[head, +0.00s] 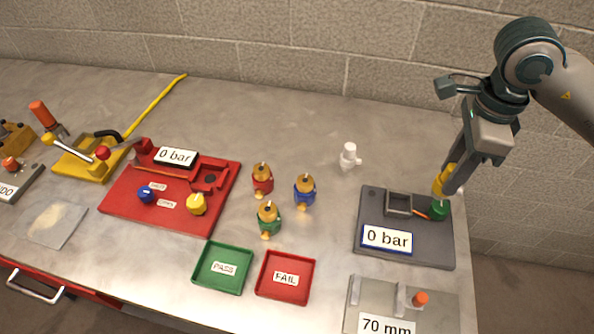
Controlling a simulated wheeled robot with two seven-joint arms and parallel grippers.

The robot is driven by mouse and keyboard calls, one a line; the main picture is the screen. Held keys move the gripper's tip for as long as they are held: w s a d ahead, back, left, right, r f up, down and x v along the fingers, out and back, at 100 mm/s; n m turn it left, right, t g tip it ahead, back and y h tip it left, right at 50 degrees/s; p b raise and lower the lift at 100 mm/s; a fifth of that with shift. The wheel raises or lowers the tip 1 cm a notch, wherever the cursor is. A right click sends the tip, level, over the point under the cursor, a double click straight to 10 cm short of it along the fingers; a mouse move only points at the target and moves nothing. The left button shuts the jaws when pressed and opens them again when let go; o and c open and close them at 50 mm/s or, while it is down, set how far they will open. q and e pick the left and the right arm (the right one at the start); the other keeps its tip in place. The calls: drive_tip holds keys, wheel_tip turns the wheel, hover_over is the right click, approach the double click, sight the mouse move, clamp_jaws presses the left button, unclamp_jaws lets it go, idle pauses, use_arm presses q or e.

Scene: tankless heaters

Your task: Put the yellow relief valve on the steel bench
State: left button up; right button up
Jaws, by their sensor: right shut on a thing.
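The yellow relief valve (444,178) is in my right gripper (455,182), between its fingertips and partly hidden by them. The gripper is shut on it over the right side of the grey 0 bar test block, just above and close to its green knob (440,209). I cannot tell whether the valve touches the block. The steel bench (290,125) runs across the view. My left gripper is not in view.
Red (262,181), blue (304,191) and green (268,219) valves stand mid-bench. A white fitting (349,157) stands behind them. Nearby are the grey block (375,208), red station (120,205), green PASS tray (240,284) and red FAIL tray (302,291). The back middle is clear.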

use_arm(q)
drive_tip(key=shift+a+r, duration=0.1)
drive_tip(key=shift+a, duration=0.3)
use_arm(e)
drive_tip(key=w+d+f+m, duration=0.1)
drive_tip(key=w+d+m, duration=0.4)
drive_tip(key=w+d, duration=0.1)
drive_tip(key=shift+w+d+f, duration=0.2)
drive_tip(key=shift+w+f, duration=0.05)
drive_tip(key=shift+f, duration=0.05)
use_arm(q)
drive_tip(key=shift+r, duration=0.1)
use_arm(e)
drive_tip(key=shift+w, duration=0.1)
use_arm(q)
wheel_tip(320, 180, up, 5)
drive_tip(key=p, duration=0.5)
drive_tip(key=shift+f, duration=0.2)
use_arm(e)
drive_tip(key=w+a+f, duration=0.6)
drive_tip(key=w+f, duration=0.1)
drive_tip(key=w, duration=0.2)
drive_tip(key=shift+w+a, duration=0.25)
drive_tip(key=shift+a, duration=0.05)
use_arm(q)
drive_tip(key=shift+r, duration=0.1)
use_arm(e)
drive_tip(key=shift+f, duration=0.1)
